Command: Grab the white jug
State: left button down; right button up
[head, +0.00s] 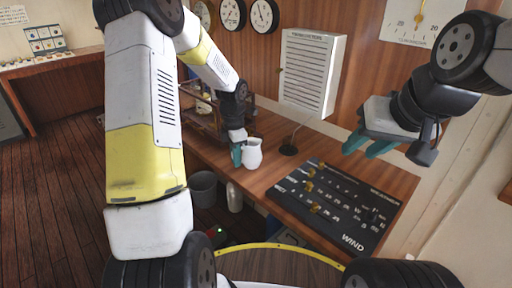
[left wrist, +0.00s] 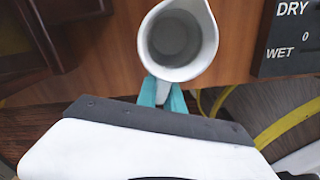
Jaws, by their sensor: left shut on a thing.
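The white jug (head: 252,154) stands upright near the front edge of the wooden desk in the head view. In the left wrist view I look down into the open, empty jug (left wrist: 178,41). My left gripper (head: 237,156) is at the jug's left side in the head view. Its teal fingers (left wrist: 163,95) are shut on the jug at the lower side of its rim in the left wrist view; the exact grip spot is partly hidden. My right gripper (head: 370,145) is open and empty in the air at the right, with its teal fingers apart.
The wooden desk (head: 262,180) carries a black weather board (head: 335,205) right of the jug and a thin stand with a round base (head: 288,150) behind it. A wooden rack (head: 205,118) stands to the left. A grey bin (head: 203,188) and a bottle (head: 235,197) are below.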

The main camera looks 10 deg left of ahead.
pick_arm(q)
jog(key=shift+r, duration=0.2)
dwell(0.6)
jog(key=shift+r, duration=1.35)
jog(key=shift+s+r, duration=0.1)
jog(key=shift+r, duration=0.25)
jog(key=s+a+r, duration=0.1)
jog(key=s+a, duration=0.3)
jog(key=s, duration=1.1)
jog(key=shift+r, duration=0.15)
jog(key=shift+s, duration=0.15)
dwell(1.2)
